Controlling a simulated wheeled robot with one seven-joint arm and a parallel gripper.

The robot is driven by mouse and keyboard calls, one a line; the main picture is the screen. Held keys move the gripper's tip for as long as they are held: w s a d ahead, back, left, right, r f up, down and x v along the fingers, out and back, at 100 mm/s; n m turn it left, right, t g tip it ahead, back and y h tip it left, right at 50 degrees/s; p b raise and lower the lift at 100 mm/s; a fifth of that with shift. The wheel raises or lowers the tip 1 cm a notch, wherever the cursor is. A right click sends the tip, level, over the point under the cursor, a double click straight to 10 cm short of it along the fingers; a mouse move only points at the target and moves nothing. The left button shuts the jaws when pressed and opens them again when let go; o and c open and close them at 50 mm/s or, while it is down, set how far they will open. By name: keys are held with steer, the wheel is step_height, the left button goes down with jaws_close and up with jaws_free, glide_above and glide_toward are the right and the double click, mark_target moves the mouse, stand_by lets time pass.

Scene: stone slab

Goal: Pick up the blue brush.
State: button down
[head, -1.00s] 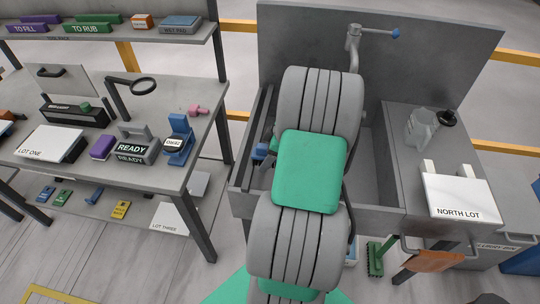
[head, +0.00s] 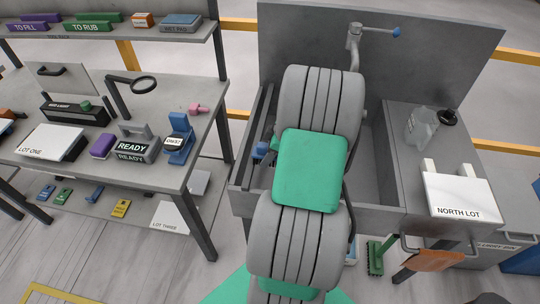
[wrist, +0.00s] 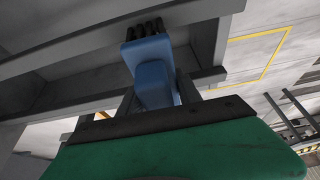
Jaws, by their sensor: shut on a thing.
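The blue brush (wrist: 152,62) is in the wrist view, between the two grey fingers of my gripper (wrist: 157,92). Its blue body points away from the palm, and dark bristles show at its far end, close to a grey metal edge. My gripper is shut on it. In the head view, a small blue part of the brush (head: 261,150) shows left of my arm, at the left wall of the sink. My arm hides the gripper there. I cannot tell whether the brush touches the grey edge.
The grey sink (head: 388,208) lies around and under my arm, with a tap (head: 354,42) at the back. A jug (head: 421,128) and a North Lot box (head: 460,197) stand on the right ledge. A workbench (head: 190,100) stands to the left.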

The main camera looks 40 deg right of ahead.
steer(key=shift+r, duration=0.1)
steer(key=shift+d+r, duration=0.1)
steer(key=shift+r, duration=0.2)
step_height(320, 180, up, 2)
steer(key=shift+r+b, duration=0.25)
steer(key=shift+b, duration=0.55)
steer(key=s+r, duration=0.1)
steer(key=s+d+r, duration=0.1)
steer(key=r, duration=0.1)
steer(key=s+r, duration=0.1)
steer(key=shift+s+d+r+b, duration=0.2)
steer(key=shift+s+d+b, duration=0.1)
steer(key=shift+s+b, duration=0.1)
steer(key=s+d+r+b, duration=0.1)
steer(key=s+d+r, duration=0.2)
steer(key=s, duration=0.6)
step_height(320, 180, up, 2)
steer(key=shift+s+r, duration=0.15)
